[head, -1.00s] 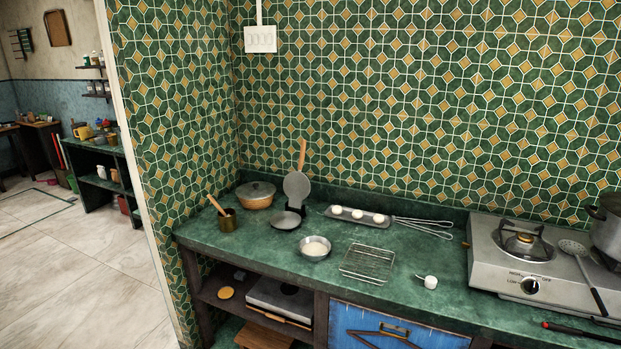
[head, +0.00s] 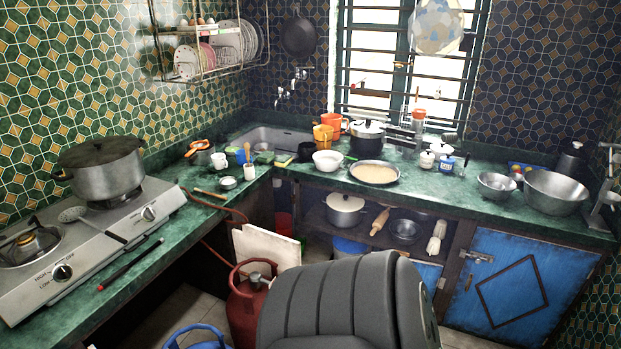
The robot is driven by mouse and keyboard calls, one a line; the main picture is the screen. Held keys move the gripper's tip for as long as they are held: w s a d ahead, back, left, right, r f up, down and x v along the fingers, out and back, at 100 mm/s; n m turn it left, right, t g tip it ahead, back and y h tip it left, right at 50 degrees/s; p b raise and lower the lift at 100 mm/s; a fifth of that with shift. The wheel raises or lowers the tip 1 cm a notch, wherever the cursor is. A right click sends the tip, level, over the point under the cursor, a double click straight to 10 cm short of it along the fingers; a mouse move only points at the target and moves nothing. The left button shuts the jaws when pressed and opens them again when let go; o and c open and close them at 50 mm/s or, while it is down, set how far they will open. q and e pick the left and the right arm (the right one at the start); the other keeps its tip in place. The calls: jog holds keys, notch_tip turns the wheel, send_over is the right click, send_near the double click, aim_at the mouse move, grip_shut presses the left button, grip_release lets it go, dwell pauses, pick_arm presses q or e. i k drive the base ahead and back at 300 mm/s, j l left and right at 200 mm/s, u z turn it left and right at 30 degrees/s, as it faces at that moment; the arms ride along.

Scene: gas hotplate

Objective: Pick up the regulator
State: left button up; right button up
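I cannot pick out the regulator with certainty. A red gas cylinder (head: 250,312) stands on the floor below the counter, with a grey valve top inside its collar. A reddish-brown hose (head: 226,208) runs from near the stove's right end over the counter edge and down; where its lower end goes is unclear. A small orange and dark item (head: 197,147) lies by the wall behind the stove's right side, too small to identify.
The gas stove (head: 75,250) with a large lidded pot (head: 102,172) fills the left counter. A pale board (head: 266,245) leans behind the red cylinder. Cookware lines the back counter. A blue cabinet (head: 521,285) stands at right.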

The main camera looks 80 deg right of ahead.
aim_at(255, 281)
jog(key=z, duration=2.1)
jog(key=i+l, duration=0.5)
jog(key=i, duration=0.2)
